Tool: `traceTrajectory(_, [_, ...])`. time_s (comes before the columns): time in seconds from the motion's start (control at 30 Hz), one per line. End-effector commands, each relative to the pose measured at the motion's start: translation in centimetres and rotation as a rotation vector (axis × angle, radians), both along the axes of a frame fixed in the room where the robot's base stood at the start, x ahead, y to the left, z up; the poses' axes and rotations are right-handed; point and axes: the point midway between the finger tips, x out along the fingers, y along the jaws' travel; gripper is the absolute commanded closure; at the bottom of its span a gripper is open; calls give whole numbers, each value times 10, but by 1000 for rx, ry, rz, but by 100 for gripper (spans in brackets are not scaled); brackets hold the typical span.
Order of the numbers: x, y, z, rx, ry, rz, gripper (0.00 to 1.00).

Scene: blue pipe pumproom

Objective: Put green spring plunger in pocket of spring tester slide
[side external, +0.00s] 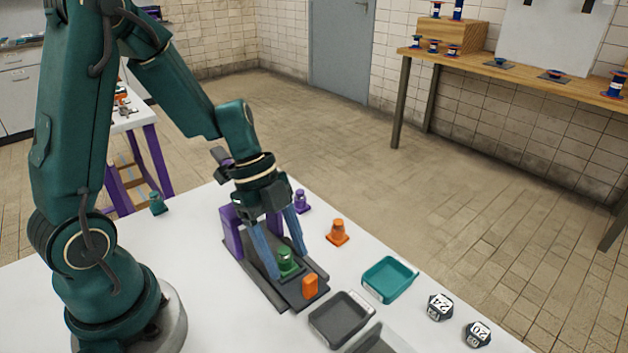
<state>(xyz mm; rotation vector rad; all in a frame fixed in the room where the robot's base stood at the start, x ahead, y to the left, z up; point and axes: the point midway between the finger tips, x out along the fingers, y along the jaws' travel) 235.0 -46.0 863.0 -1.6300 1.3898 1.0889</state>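The green spring plunger (287,259) stands upright on the dark spring tester slide (289,289), between my gripper's two blue fingers. My gripper (287,266) points down over the slide with its fingers apart, one on each side of the plunger. I cannot tell whether the fingers press on it or whether its base sits inside the pocket, as the base and pocket are partly hidden. The spring tester has purple uprights (231,232) at its back end, partly behind my gripper. An orange block (310,286) stands at the slide's front end.
An orange plunger (338,232) and a purple plunger (302,200) stand right of the tester. A teal tray (390,279), a grey tray (341,319) and two dark numbered blocks (440,306) (478,332) lie nearby. A teal piece (157,203) stands far left.

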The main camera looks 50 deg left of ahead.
Motion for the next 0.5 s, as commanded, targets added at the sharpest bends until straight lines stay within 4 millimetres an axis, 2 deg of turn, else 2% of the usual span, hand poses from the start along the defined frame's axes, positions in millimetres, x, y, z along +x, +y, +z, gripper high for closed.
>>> traceTrajectory(0.27, [1,1,5,0,-3,0,38])
traceTrajectory(0.37, [2,5,16,-1,-10,1,38])
traceTrajectory(0.5, [0,16,40,4,-11,5,38])
